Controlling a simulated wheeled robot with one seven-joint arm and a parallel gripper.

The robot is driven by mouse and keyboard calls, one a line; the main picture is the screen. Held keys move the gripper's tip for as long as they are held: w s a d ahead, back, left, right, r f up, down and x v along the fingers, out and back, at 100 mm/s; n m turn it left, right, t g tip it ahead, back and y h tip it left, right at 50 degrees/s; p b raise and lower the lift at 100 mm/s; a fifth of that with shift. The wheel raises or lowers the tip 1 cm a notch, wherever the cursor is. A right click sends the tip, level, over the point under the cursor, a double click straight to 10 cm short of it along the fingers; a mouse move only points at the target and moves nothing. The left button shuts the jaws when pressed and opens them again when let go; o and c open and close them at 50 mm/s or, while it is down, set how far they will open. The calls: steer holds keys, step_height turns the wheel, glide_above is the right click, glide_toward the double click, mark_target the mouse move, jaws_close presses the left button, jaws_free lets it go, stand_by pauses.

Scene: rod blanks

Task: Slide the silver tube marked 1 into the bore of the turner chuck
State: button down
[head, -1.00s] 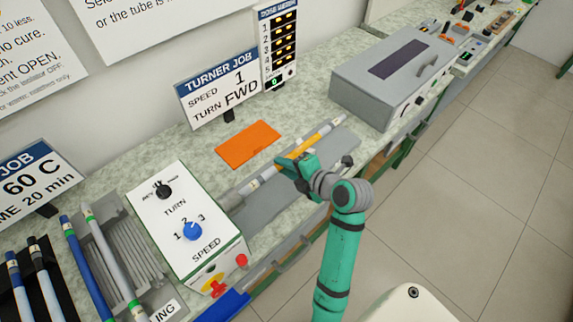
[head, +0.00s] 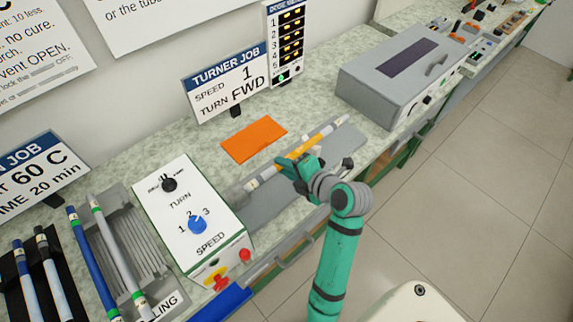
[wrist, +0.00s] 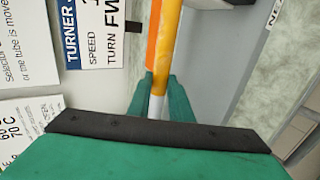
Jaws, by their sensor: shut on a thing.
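A long tube with a yellow middle and silver-white ends (head: 327,131) lies slanted over the bench in the head view. My gripper (head: 293,165) is shut on it near the middle. In the wrist view the tube (wrist: 165,50) runs between the green fingertips (wrist: 160,103). I cannot read a number on it. The turner (head: 190,222) is a white box with a blue speed knob. Its grey chuck (head: 239,195) is at the box's right side. The tube's left end is close to the chuck, roughly in line; I cannot tell whether it is inside the bore.
An orange mat (head: 253,139) lies behind the tube. A grey lidded box (head: 400,75) stands to the right. A rack (head: 130,255) with a blue and a silver tube is left of the turner. The "TURNER JOB" sign (head: 228,83) stands behind.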

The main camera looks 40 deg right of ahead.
steer(key=shift+s+a, duration=0.1)
steer(key=shift+a, duration=1.2)
steer(key=c, duration=1.5)
jaws_free()
steer(key=v, duration=1)
steer(key=shift+s+r, duration=0.2)
steer(key=shift+s, duration=0.1)
